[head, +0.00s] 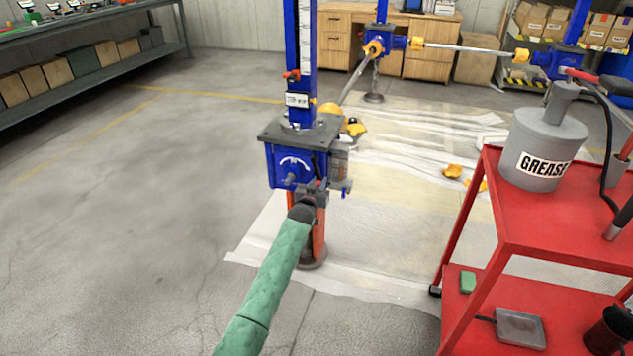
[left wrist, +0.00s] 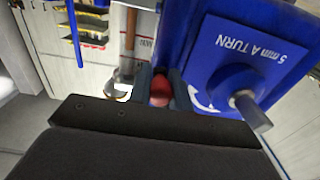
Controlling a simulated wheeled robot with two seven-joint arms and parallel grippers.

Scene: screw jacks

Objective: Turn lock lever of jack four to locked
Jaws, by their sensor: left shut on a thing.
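The nearest screw jack (head: 284,178) is a blue gearbox under a dark plate, with a tall blue column above it. I cannot read a number on it. My left gripper (head: 315,188) is at the lower right of its front face. In the left wrist view the gripper (left wrist: 160,88) is shut on the red knob (left wrist: 161,93) of a lever. The lever's shaft is hidden by the fingers. Beside it is the blue face marked "5 mm A TURN" (left wrist: 245,45) with a grey shaft stub (left wrist: 248,106). The lever's lock marks are not readable.
A red cart (head: 540,215) with a grey grease can (head: 541,150) stands at the right. White sheeting (head: 385,245) covers the floor around the jack. Other blue jacks (head: 384,39) stand behind. A shelf bench (head: 95,60) is at the far left; the left floor is clear.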

